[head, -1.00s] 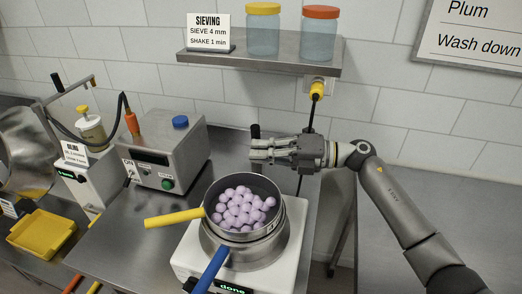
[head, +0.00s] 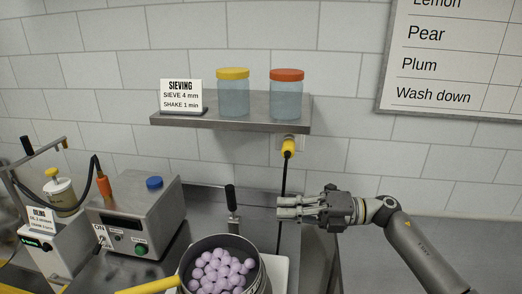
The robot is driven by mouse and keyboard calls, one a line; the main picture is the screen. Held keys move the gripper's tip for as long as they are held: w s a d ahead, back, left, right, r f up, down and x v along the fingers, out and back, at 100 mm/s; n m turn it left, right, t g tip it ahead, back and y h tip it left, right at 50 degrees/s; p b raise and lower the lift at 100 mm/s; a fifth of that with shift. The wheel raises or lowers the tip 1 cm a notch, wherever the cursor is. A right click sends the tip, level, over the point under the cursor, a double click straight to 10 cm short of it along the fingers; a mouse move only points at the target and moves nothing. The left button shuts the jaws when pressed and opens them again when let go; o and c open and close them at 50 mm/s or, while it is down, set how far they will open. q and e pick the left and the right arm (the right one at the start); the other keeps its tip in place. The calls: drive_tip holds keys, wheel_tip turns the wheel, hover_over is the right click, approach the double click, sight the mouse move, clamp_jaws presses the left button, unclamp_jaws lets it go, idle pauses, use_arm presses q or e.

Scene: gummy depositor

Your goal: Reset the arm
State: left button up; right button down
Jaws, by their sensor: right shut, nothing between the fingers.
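My right gripper (head: 290,208) is in the head view, right of centre, its arm coming in from the lower right. Its fingers point left and are shut with nothing between them. It is above and to the right of the metal pot (head: 186,270) that holds several pale purple balls (head: 222,268), and apart from it. My left gripper is not in view.
A grey box with a blue knob (head: 137,218) stands left of the pot. A black-handled upright tool (head: 232,205) stands behind the pot. Above, a metal shelf (head: 230,122) holds a yellow-lidded jar (head: 233,95) and a red-lidded jar (head: 286,97). A black cable with yellow plug (head: 288,147) hangs behind my gripper.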

drive_tip(key=s+d+f+m+t+h, duration=0.3)
drive_tip(key=d+f+m+t+h, duration=0.45)
drive_tip(key=m, duration=0.85)
drive_tip(key=s+d+f+m+t+h, duration=0.2)
drive_tip(key=d+f+m+t+h, duration=0.3)
drive_tip(key=f+m+h, duration=0.7)
drive_tip(key=s+f+m+g+y, duration=0.1)
drive_tip(key=s+f+m+g, duration=0.2)
drive_tip(key=s, duration=0.6)
drive_tip(key=s+f+m+g, duration=0.2)
drive_tip(key=s+g, duration=0.2)
drive_tip(key=s, duration=0.5)
drive_tip(key=s+f+m+g+y, duration=0.1)
drive_tip(key=s+f+m+g, duration=0.2)
drive_tip(key=s, duration=0.6)
wheel_tip(320, 180, down, 30)
drive_tip(key=s+g+b, duration=0.2)
drive_tip(key=b, duration=0.1)
drive_tip(key=s+d+f+g+b, duration=0.1)
drive_tip(key=s+d+f, duration=0.2)
drive_tip(key=s+f, duration=1.3)
drive_tip(key=shift+s+f+n, duration=0.2)
drive_tip(key=shift+f+n, duration=0.1)
drive_tip(key=shift+f, duration=0.2)
drive_tip(key=shift+h, duration=0.25)
